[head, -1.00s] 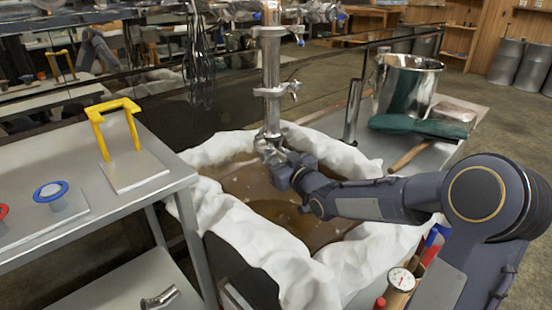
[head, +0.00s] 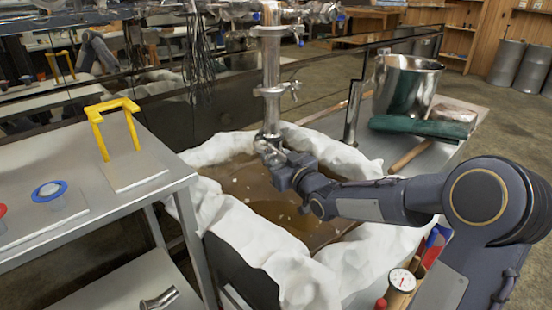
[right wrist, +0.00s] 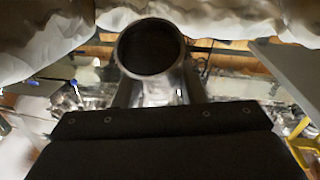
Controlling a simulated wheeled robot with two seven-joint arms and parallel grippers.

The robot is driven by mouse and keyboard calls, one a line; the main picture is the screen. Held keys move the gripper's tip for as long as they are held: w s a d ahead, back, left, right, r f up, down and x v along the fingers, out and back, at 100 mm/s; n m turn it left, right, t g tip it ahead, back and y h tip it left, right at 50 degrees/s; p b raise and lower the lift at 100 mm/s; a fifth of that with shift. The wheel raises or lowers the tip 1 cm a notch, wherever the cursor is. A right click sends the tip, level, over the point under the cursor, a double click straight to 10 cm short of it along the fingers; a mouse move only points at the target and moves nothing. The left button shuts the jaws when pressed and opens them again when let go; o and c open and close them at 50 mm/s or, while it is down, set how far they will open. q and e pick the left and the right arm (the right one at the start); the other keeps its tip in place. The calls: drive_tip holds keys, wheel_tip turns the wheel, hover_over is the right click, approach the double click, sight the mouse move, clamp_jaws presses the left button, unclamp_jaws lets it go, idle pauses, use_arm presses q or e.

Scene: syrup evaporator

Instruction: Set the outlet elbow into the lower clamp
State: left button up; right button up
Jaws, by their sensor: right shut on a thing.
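My right gripper (head: 270,150) is shut at the foot of the vertical steel pipe (head: 271,60), above the brown liquid. In the right wrist view, a round steel pipe mouth (right wrist: 150,47) with a dark inside sits between its two fingers; it looks like the elbow, held. In the head view the elbow is small and mostly hidden by the gripper. A clamp with a side wing (head: 274,91) sits midway up the pipe. The lower clamp is at or near the pipe's foot, and I cannot tell it apart from the elbow and fingers. My left gripper is out of view.
A white-lined tub (head: 225,205) of brown liquid lies below. At left stands a metal table (head: 70,160) with a yellow handle (head: 110,108); a bent steel pipe piece (head: 160,298) lies on its lower shelf. A steel pot (head: 405,85) and green cloth (head: 418,127) are behind right.

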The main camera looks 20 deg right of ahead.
drive_tip(key=shift+w, duration=0.4)
drive_tip(key=o, duration=1.4)
drive_tip(key=s+d+p, duration=0.1)
drive_tip(key=s, duration=0.7)
drive_tip(key=s+a+r+m+g+h+p, duration=0.3)
drive_tip(key=s+r+g+p, duration=0.4)
drive_tip(key=s+r+p, duration=0.95)
drive_tip(key=s+a+r+g+y+p, duration=0.1)
drive_tip(key=s+p, duration=0.3)
drive_tip(key=s+a+r+m+g+y+p, duration=0.1)
drive_tip(key=s+a+r+g+p, duration=0.1)
drive_tip(key=s+p, duration=0.2)
drive_tip(key=s+a+r+g+y+p, duration=0.2)
drive_tip(key=s+p, duration=0.2)
drive_tip(key=p, duration=0.2)
drive_tip(key=shift+s+a, duration=0.15)
drive_tip(key=shift+a, duration=0.1)
